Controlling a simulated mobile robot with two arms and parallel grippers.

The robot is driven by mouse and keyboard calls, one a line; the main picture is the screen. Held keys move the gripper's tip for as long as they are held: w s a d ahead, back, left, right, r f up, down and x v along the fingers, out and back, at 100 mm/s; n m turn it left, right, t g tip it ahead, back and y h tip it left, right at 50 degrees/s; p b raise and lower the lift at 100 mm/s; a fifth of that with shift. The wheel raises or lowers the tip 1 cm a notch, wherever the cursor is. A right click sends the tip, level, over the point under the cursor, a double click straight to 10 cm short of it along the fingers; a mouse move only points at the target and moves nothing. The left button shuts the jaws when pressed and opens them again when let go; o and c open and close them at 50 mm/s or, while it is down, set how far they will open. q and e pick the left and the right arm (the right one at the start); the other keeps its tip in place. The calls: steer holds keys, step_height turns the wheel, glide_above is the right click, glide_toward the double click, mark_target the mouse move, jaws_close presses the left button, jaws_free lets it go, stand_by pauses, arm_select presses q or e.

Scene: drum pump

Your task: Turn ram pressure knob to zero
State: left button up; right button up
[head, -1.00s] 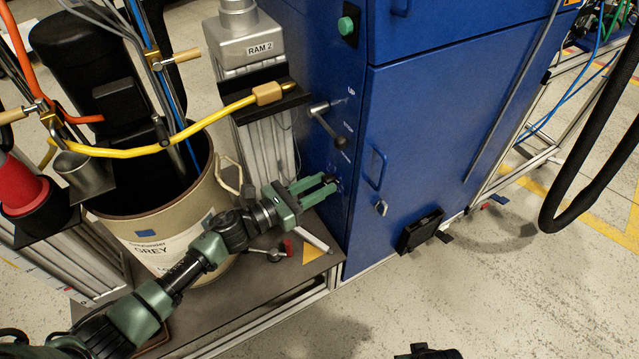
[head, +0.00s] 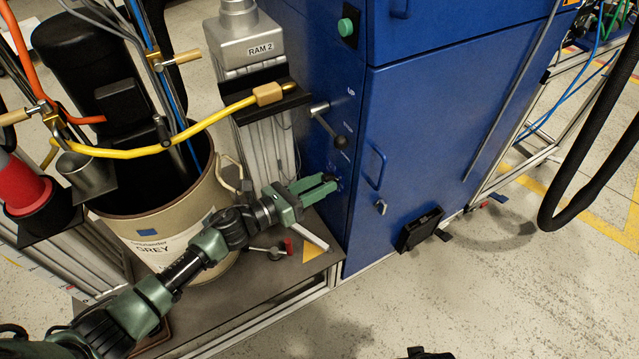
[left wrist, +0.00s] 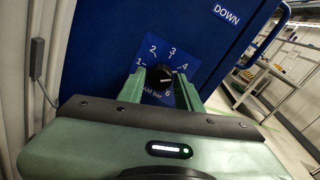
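The ram pressure knob (left wrist: 159,77) is a small black knob on a blue dial plate with white numbers, on the side of the blue cabinet. Its white mark points to the right, towards the higher numbers. My left gripper (head: 331,184) reaches the cabinet side from the left; its green fingers lie on both sides of the knob and appear shut on it. The left wrist view shows this pair of fingers (left wrist: 160,84) too. In the head view the fingers hide the knob. My right gripper does not show clearly.
Above the knob a black-handled lever (head: 328,126) sticks out of the blue cabinet (head: 450,120). The RAM 2 column (head: 245,45) and a beige drum (head: 165,240) stand to the left. A dark platform (head: 270,285) lies below my left arm.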

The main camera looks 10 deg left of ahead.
arm_select(q)
steer(key=shift+o, duration=0.9)
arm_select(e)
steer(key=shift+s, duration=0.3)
arm_select(q)
steer(key=shift+s+a, duration=0.15)
steer(key=v, duration=0.7)
steer(key=shift+s+a, duration=0.15)
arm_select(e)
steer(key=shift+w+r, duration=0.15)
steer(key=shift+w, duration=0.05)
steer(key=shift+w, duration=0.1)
